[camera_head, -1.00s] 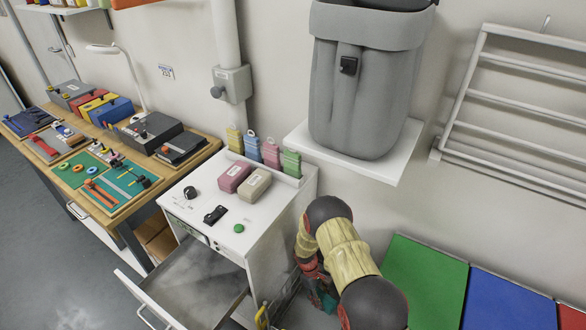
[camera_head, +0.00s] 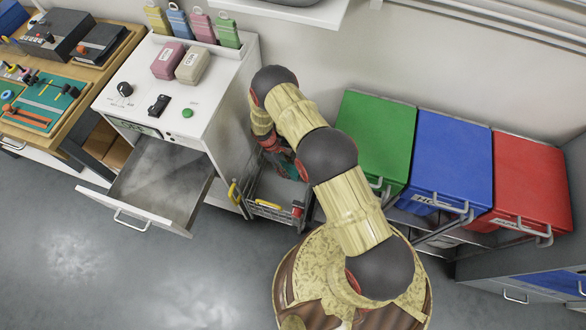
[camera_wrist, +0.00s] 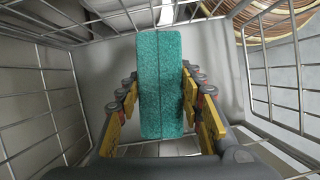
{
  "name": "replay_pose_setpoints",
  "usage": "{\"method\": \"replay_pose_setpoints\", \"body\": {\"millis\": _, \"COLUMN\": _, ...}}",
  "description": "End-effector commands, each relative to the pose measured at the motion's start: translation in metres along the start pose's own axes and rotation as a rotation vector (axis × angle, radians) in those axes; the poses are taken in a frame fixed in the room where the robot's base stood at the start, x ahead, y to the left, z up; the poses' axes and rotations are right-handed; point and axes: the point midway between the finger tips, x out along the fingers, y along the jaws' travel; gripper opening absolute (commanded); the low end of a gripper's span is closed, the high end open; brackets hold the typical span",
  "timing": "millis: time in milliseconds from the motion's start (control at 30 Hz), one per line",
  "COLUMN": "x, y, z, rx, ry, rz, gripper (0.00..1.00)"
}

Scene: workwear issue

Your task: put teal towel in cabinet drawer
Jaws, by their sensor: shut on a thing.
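The teal towel (camera_wrist: 161,85) is a folded block held between the yellow fingers of my gripper (camera_wrist: 162,112) in the wrist view. My gripper is shut on it, inside a wire basket (camera_wrist: 42,95). In the head view only a small teal patch of the towel (camera_head: 292,172) shows beside my arm; my gripper there is mostly hidden. The white cabinet (camera_head: 222,105) stands to the left of the basket. Its drawer (camera_head: 150,190) is pulled open, and its grey inside looks empty.
Green (camera_head: 376,135), blue (camera_head: 452,165) and red (camera_head: 528,185) lidded bins stand to the right. Pink (camera_head: 168,61) and beige (camera_head: 193,66) packs lie on the cabinet top. A wooden workbench (camera_head: 72,128) is at the left. The floor before the drawer is clear.

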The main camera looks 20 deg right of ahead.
Motion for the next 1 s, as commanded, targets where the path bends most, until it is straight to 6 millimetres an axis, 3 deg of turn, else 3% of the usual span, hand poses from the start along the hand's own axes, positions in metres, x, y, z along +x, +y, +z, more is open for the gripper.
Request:
{"method": "replay_pose_setpoints", "body": {"millis": 33, "x": 0.017, "y": -0.001, "z": -0.006, "rx": 0.0, "ry": -0.002, "rz": -0.001, "gripper": 0.04}}
{"method": "replay_pose_setpoints", "body": {"millis": 100, "x": 0.033, "y": -0.001, "z": -0.013, "rx": 0.0, "ry": -0.002, "rz": -0.001, "gripper": 0.04}}
{"method": "replay_pose_setpoints", "body": {"millis": 400, "x": 0.088, "y": 0.0, "z": -0.036, "rx": 0.0, "ry": -0.001, "rz": 0.0, "gripper": 0.04}}
{"method": "replay_pose_setpoints", "body": {"millis": 567, "x": 0.096, "y": 0.001, "z": -0.04, "rx": 0.0, "ry": 0.001, "rz": 0.001, "gripper": 0.04}}
{"method": "replay_pose_setpoints", "body": {"millis": 800, "x": 0.11, "y": 0.001, "z": -0.009, "rx": 0.001, "ry": -0.001, "rz": -0.001, "gripper": 0.04}}
{"method": "replay_pose_setpoints", "body": {"millis": 1000, "x": 0.119, "y": 0.0, "z": -0.006, "rx": 0.0, "ry": 0.001, "rz": 0.001, "gripper": 0.04}}
